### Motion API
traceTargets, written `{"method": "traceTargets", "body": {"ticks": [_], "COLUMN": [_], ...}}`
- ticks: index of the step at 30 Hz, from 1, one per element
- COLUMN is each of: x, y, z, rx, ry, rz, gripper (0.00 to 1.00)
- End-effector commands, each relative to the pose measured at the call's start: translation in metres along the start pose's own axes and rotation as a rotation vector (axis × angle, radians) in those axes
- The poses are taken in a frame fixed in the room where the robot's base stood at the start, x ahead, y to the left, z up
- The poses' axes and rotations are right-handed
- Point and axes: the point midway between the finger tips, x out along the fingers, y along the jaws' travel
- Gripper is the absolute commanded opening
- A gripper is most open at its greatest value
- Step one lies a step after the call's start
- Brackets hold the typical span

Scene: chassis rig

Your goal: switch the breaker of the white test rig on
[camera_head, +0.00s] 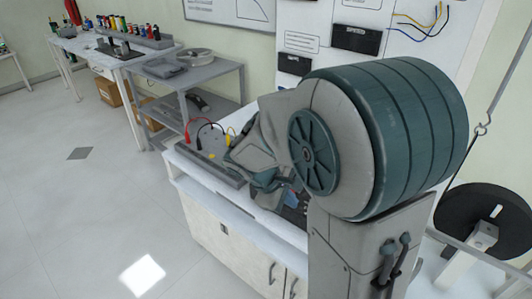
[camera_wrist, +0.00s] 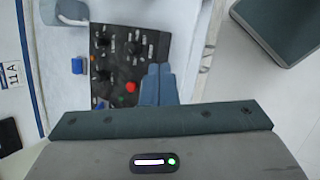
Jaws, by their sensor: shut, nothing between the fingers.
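The white test rig (camera_head: 245,235) is a cabinet bench below my arm in the head view. A dark control panel (camera_wrist: 110,52) with knobs, small switches and a red button (camera_wrist: 131,87) lies on its white top in the wrist view. I cannot tell which of these is the breaker, or whether it is on. A small blue block (camera_wrist: 77,66) is left of the panel; a blue patch also shows in the head view (camera_head: 291,198). My gripper (camera_wrist: 158,70) is shut and empty, its fingertips over the panel's right part. Whether they touch it is unclear. My arm hides much of the bench.
A grey strip with red, black and yellow leads (camera_head: 205,150) lies on the bench's left end. A white board with black modules (camera_head: 356,39) stands behind. A grey shelf cart (camera_head: 185,78) is further left. A dark disc (camera_head: 470,215) is at right.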

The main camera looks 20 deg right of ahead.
Motion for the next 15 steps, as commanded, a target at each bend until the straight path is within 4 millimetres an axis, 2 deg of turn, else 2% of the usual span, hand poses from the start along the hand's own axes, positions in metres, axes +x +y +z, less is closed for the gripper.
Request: {"method": "traceTargets", "body": {"ticks": [3, 9, 15], "x": [0.014, 0.036, 0.055], "y": [0.022, 0.05, 0.06], "z": [-0.028, -0.085, -0.147], "rx": [-0.219, -0.587, -0.926], "ry": [-0.088, -0.219, -0.331], "rz": [0.111, 0.31, 0.498], "gripper": [0.0, 0.0, 0.0]}}
